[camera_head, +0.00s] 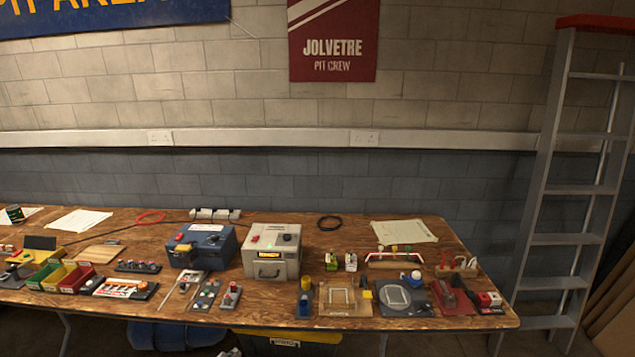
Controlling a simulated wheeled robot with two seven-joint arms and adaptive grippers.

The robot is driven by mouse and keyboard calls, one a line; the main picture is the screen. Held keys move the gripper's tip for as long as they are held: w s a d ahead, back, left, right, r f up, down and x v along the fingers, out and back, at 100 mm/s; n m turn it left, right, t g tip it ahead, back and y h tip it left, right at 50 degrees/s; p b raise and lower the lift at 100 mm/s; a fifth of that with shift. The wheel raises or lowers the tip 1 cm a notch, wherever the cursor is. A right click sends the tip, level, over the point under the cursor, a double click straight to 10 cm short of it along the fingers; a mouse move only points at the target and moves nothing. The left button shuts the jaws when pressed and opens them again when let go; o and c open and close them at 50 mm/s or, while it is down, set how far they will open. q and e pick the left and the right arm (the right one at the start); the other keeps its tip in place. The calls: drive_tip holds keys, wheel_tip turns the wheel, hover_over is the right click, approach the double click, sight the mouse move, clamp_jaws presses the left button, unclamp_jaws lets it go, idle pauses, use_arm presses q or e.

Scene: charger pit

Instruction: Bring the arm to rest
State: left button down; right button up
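Neither of my grippers nor my arms can be made out in the head view. The wooden workbench (340,230) runs across the lower part of the view. On it stand a blue box-shaped unit (203,246) and, to its right, a light grey unit (271,252) with a lit yellow display and a front handle. What my grippers hold, if anything, cannot be seen.
Small trays and fixtures line the bench's front edge, including a red bin (76,279) and a dark plate with a pale oval (397,297). A grey stepladder (570,200) stands at the right. A yellow object (285,338) is under the bench.

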use_arm(q)
drive_tip(key=s+d+r+n+g+h, duration=0.1)
drive_tip(key=s+n+g, duration=0.2)
drive_tip(key=s, duration=0.7)
drive_tip(key=s+r+n+g+h, duration=0.2)
drive_tip(key=s+g, duration=0.1)
drive_tip(key=s, duration=0.7)
wheel_tip(320, 180, down, 34)
drive_tip(key=s+a+g, duration=0.1)
drive_tip(key=s, duration=0.1)
drive_tip(key=s+a+f, duration=0.3)
drive_tip(key=s+f, duration=0.6)
drive_tip(key=s, duration=0.1)
drive_tip(key=s+a+f+g+y, duration=0.1)
drive_tip(key=s+a+f, duration=0.2)
drive_tip(key=s+f, duration=0.7)
drive_tip(key=shift+s, duration=0.55)
use_arm(e)
drive_tip(key=shift+w+a, duration=0.15)
drive_tip(key=shift+w, duration=0.25)
